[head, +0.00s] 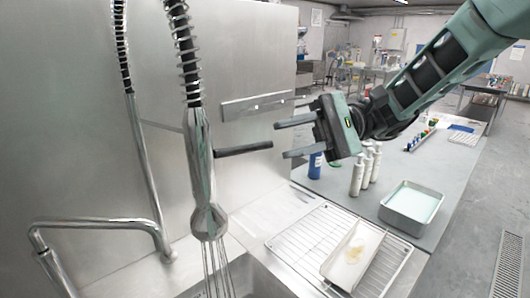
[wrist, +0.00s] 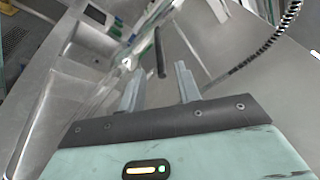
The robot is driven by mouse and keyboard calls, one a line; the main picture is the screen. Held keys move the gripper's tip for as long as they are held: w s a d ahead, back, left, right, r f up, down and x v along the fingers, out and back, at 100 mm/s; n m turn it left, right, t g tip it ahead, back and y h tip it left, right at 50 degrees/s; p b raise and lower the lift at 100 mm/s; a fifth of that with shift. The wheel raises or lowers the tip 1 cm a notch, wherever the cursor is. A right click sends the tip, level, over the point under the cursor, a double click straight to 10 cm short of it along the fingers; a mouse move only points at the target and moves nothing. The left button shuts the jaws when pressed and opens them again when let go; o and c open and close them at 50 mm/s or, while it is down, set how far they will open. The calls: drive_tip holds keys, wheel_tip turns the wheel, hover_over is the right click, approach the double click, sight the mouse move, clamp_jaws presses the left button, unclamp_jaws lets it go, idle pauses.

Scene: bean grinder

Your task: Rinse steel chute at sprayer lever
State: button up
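The sprayer (head: 202,165) hangs from a coiled spring hose at left centre in the head view. Its dark lever (head: 245,149) sticks out to the right. Thin pale streaks run down from its head into the sink. My gripper (head: 280,140) is open and empty, its fingertips just right of the lever's end. In the wrist view the lever (wrist: 160,52) lies ahead of and between the two parted fingers (wrist: 158,82), apart from them. A pale open trough (head: 341,270) with brown residue, apparently the steel chute, rests tilted on the wire rack.
The wire rack (head: 300,240) stands right of the sink (head: 250,280). White bottles (head: 357,178), a blue bottle (head: 315,165) and a tray of pale liquid (head: 411,205) stand on the grey counter. A bent faucet pipe (head: 100,223) is at left. A steel wall stands behind.

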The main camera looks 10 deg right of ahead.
drive_tip(key=b+v, duration=0.2)
drive_tip(key=v, duration=0.8)
